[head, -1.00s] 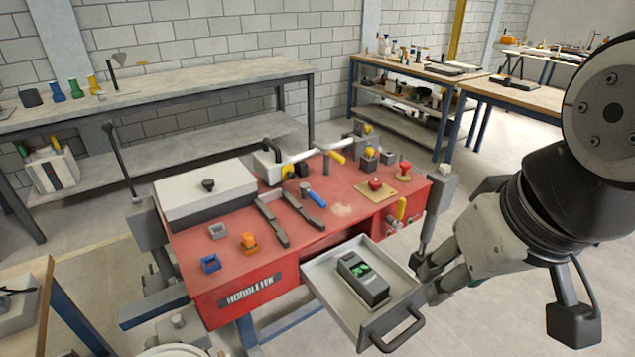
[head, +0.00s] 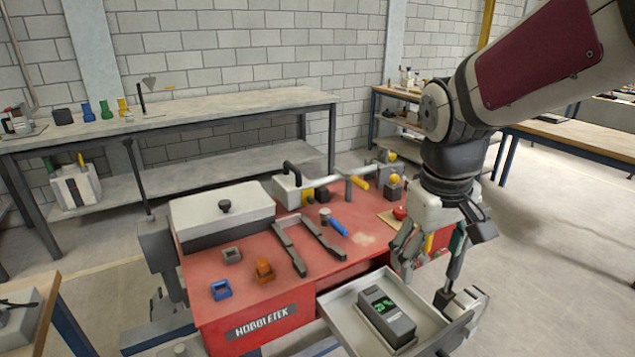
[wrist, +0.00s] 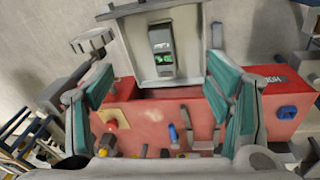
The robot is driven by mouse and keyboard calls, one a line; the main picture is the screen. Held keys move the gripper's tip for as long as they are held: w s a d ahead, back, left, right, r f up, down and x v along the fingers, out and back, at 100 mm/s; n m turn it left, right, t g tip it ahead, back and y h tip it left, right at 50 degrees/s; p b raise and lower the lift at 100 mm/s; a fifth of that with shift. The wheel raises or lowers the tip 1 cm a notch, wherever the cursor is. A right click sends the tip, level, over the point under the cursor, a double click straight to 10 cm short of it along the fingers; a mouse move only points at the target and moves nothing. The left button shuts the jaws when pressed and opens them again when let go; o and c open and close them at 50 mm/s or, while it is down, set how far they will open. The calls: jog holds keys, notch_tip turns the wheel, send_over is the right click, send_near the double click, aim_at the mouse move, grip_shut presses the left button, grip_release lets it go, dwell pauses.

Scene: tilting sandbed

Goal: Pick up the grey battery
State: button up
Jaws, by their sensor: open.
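The grey battery (head: 387,314) is a dark grey block with a green display on its top. It lies in the open drawer (head: 343,318) at the front of the red bench. In the wrist view the battery (wrist: 162,51) sits inside the pale drawer (wrist: 190,35), at the top middle between my fingers. My gripper (head: 425,275) is to the right of the battery and above the drawer's right side. In the wrist view my gripper (wrist: 160,105) has its two teal-padded fingers wide apart with nothing between them. The battery is apart from the fingers.
The red bench (head: 225,290) carries a grey lidded box (head: 222,215), dark flat tools (head: 290,248), an orange piece (head: 265,270) and a blue piece (head: 221,290). The drawer walls surround the battery. A long workbench (head: 190,118) stands behind along the wall.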

jog(key=n+g+y+b, duration=0.1)
jog(key=n+g+b, duration=0.1)
jog(key=b, duration=0.1)
send_over(386, 308)
notch_tip(386, 308, down, 15)
notch_tip(386, 308, down, 14)
jog(key=b, duration=0.2)
jog(key=shift+r+b, duration=0.2)
jog(key=shift+b, duration=0.1)
grip_shut()
